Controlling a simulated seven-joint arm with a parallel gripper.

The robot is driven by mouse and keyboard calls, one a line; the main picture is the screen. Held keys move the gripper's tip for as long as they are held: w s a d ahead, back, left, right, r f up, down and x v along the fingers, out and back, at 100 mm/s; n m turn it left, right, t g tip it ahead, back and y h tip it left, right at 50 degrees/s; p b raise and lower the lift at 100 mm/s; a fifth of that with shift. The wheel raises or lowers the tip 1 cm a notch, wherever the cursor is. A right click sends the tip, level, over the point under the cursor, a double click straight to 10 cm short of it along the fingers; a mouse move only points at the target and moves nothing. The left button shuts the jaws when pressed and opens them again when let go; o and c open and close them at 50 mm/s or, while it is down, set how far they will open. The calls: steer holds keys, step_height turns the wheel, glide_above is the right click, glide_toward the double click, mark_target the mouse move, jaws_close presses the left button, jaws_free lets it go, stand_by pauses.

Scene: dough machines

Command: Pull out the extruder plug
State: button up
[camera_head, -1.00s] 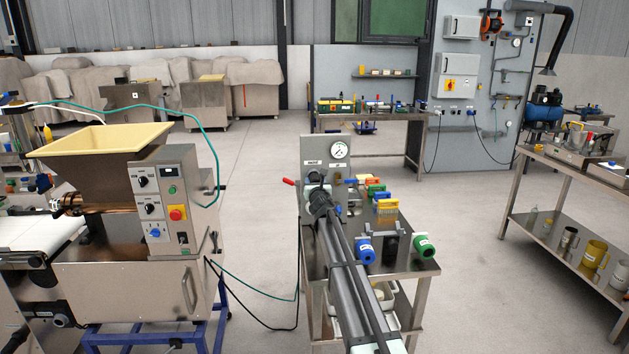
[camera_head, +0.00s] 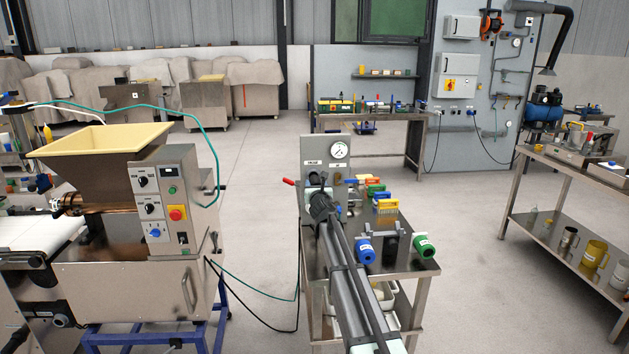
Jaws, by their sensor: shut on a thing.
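The extruder (camera_head: 112,190) stands at the left, with a cream hopper and a control box. A black cord (camera_head: 262,328) and a green cord (camera_head: 262,292) run from it to the middle table. A grey panel (camera_head: 313,148) with a round gauge stands upright on that table. My gripper (camera_head: 319,191) is at the lower front of this panel. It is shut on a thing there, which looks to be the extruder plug. The gripper and arm hide most of it, so I cannot tell whether it is still in its socket.
A red-tipped lever (camera_head: 289,182) sticks out left of the panel. A steel shelf table (camera_head: 553,170) stands farther right. The floor between extruder and table is clear except for the cords.

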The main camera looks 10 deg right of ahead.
steer(key=s, duration=0.6)
stand_by(0.3)
